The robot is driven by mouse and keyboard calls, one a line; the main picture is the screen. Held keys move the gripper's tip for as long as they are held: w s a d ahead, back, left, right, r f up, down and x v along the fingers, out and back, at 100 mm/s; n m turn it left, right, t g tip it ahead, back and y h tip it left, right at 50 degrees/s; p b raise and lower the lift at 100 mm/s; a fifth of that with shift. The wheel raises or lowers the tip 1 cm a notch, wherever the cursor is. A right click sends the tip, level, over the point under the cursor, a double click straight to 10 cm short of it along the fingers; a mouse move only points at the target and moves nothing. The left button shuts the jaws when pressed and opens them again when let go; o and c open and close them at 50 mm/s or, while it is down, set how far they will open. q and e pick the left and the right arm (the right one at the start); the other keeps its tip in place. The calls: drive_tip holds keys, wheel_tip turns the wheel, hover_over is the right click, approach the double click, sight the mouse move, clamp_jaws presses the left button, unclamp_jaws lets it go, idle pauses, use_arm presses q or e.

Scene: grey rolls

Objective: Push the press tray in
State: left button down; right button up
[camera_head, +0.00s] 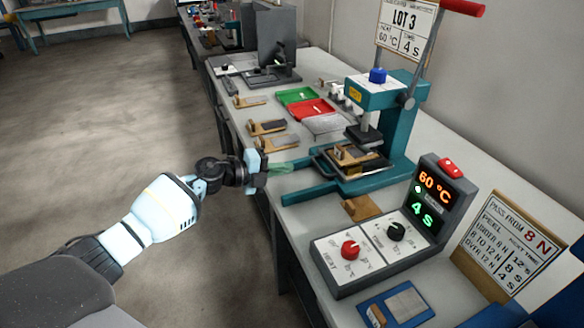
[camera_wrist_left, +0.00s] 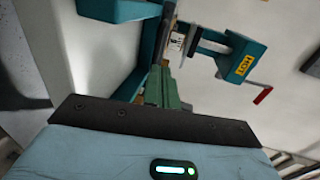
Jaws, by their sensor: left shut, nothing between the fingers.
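The teal press (camera_head: 400,115) stands on the bench, with a blue knob on top and a raised lever with a red grip. Its tray (camera_head: 375,174) sticks out to the left on teal rails, with a brass and dark fixture (camera_head: 350,155) on it. In the left wrist view the shut fingers (camera_wrist_left: 163,88) point toward the press (camera_wrist_left: 228,60). My right gripper is not in view.
A control box (camera_head: 385,240) with red and black knobs reads 60 °C and 4 S in front of the press. Green (camera_head: 297,95) and red (camera_head: 312,110) trays and several brass-handled pieces lie behind. Open floor is at left.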

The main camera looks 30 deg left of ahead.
use_arm(q)
drive_tip(key=v, duration=0.6)
drive_tip(key=shift+s+a, duration=0.2)
drive_tip(key=shift+a, duration=0.15)
drive_tip(key=shift+f, duration=0.1)
